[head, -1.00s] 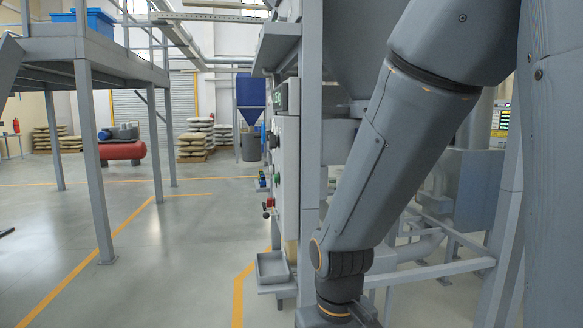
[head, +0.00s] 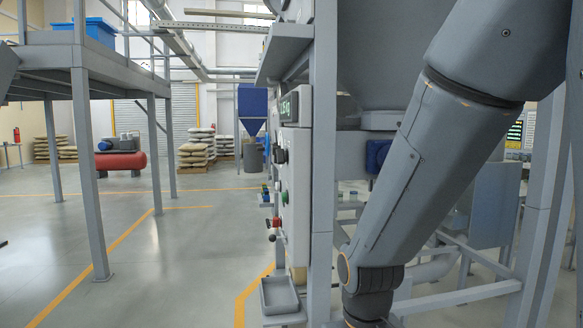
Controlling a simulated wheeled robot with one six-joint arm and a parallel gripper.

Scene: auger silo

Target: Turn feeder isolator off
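A light grey control box (head: 299,165) stands on the frame at mid-picture, its front seen almost edge-on. A green-lit display (head: 288,107) is at its top. Below it a black knob (head: 281,156) and a green button (head: 285,197) stick out to the left. Lower, a small red-tipped part (head: 271,238) juts out. Which of these is the feeder isolator, and how it is set, I cannot tell. My arm comes down on the right, and its wrist reaches the bottom edge right of the box. My gripper is out of view.
A grey tray (head: 280,294) juts out below the box. A grey upright post (head: 323,150) stands beside the box, with a hopper (head: 375,60) behind it. The floor to the left is open up to a steel platform (head: 90,65). A red tank (head: 121,160) stands farther back.

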